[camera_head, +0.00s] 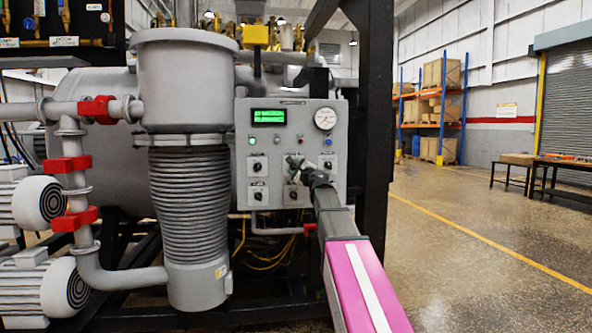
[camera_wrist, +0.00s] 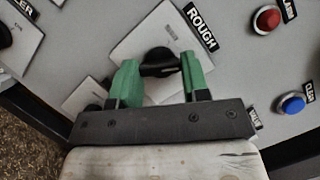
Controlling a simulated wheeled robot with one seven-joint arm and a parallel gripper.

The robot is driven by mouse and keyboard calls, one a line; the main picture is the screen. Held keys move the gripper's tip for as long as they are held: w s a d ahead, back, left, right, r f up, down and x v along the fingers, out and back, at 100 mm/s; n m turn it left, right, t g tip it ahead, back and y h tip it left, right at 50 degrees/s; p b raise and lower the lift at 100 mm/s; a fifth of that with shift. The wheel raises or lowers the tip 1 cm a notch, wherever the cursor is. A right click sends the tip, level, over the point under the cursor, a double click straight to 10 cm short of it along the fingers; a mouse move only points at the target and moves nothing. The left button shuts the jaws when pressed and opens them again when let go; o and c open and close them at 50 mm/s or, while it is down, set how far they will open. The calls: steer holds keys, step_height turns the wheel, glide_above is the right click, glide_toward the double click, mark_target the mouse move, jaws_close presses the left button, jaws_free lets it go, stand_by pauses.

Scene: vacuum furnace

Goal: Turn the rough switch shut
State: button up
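The rough switch (camera_wrist: 160,62) is a black knob on a pale square plate, with a black "ROUGH" label (camera_wrist: 201,27) beside it in the wrist view. My gripper (camera_wrist: 160,70) has two green fingers, one on each side of the knob. The fingers stand apart, and small gaps seem to show between them and the knob; contact is hard to tell. In the head view my gripper (camera_head: 296,163) is at the grey control panel (camera_head: 242,140) and hides the rough switch there.
A red button (camera_wrist: 267,19) and a blue button (camera_wrist: 292,104) lie right of the knob in the wrist view. Other black switches (camera_head: 257,167) sit close by on the panel. A black frame post (camera_head: 377,130) stands right of the panel. The floor (camera_head: 470,240) at right is clear.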

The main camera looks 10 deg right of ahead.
steer(key=shift+n, duration=0.3)
steer(key=n+g, duration=0.1)
steer(key=n, duration=0.2)
steer(key=n+g+h, duration=0.1)
steer(key=n, duration=0.3)
steer(key=n+g, duration=0.2)
steer(key=n, duration=0.1)
steer(key=shift+r+h, duration=0.25)
steer(key=shift+h, duration=0.05)
steer(key=shift+n, duration=0.4)
steer(key=o, duration=0.9)
steer(key=shift+s, duration=0.1)
